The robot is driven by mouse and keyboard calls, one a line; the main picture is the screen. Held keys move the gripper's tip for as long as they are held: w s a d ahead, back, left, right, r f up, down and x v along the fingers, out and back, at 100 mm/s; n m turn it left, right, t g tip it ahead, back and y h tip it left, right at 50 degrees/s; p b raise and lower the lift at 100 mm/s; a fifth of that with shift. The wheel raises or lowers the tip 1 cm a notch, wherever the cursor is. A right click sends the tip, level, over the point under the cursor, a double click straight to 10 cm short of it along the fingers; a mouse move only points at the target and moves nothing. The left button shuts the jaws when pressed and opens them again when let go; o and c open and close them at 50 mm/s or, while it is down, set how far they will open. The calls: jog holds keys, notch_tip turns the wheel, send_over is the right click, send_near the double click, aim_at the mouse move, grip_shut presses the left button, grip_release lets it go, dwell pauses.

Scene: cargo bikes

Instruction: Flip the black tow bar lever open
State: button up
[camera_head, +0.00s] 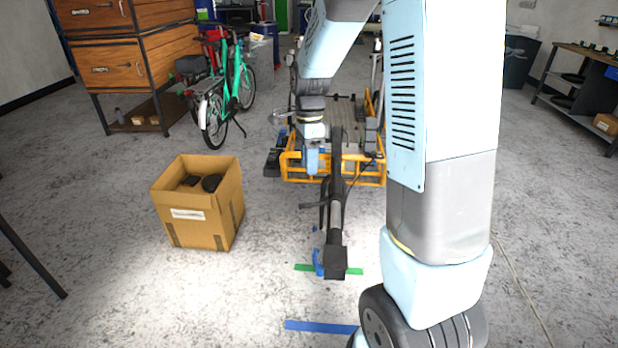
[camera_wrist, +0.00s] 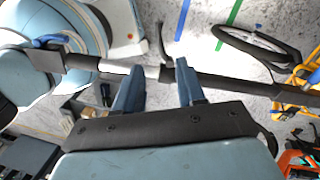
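The dark tow bar (camera_head: 336,205) runs from the orange cargo frame toward me and ends in a black block (camera_head: 336,262). A thin black piece that looks like the lever (camera_head: 311,206) sticks out left from the bar. In the wrist view, a slim, slightly curved black lever (camera_wrist: 163,40) stands out from the bar (camera_wrist: 225,82), just past my fingertips. My gripper (camera_head: 312,170) hangs above and left of the bar. In the wrist view its two blue fingers (camera_wrist: 160,66) are apart, with nothing gripped. The bar crosses behind the fingertips; I cannot tell any contact.
The orange cargo frame (camera_head: 300,178) stands behind the bar. An open cardboard box (camera_head: 200,226) sits on the floor at left, near a green bike (camera_head: 238,85). Blue tape (camera_head: 320,326) marks the floor in front. The floor between box and bar is clear.

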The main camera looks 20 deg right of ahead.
jog(key=shift+w+r, duration=0.2)
jog(key=shift+r, duration=0.9)
jog(key=s+r+n+t, duration=0.3)
jog(key=s+r+n, duration=0.4)
jog(key=s+n, duration=0.2)
jog(key=s+d+r+n+t, duration=0.1)
jog(key=s+r+n+t, duration=0.3)
jog(key=s+r+n, duration=0.4)
jog(key=shift+s+r+n+h, duration=0.3)
jog(key=shift+s+n, duration=0.4)
jog(key=shift+s, duration=2.3)
jog(key=shift+d, duration=0.1)
